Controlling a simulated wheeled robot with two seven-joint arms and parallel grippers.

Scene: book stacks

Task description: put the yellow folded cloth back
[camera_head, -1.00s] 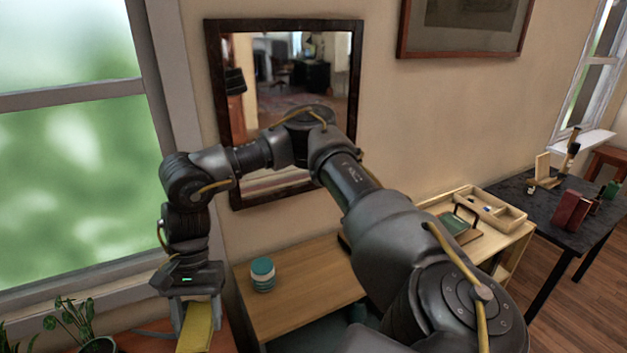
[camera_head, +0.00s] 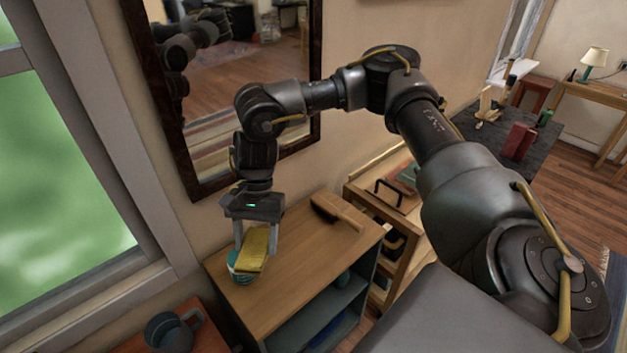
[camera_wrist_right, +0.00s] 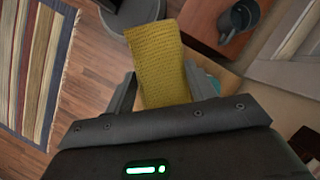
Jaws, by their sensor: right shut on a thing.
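The yellow folded cloth (camera_head: 253,250) is held by my right gripper (camera_head: 258,246), which is shut on it. The cloth hangs from the fingers above the left end of a wooden shelf unit (camera_head: 298,245). In the head view it overlaps a teal and white jar (camera_head: 233,274) behind or below it; I cannot tell whether they touch. In the right wrist view the cloth (camera_wrist_right: 160,62) stands out between the two fingers, and part of the teal jar (camera_wrist_right: 200,82) shows beside it. My left gripper is not in view.
A wooden brush (camera_head: 338,212) lies on the shelf unit's top, right of the clear middle. A dark mug (camera_head: 170,334) stands on a lower reddish table at the left. A mirror (camera_head: 240,100) hangs behind the arm. A light wooden cart (camera_head: 375,190) stands to the right.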

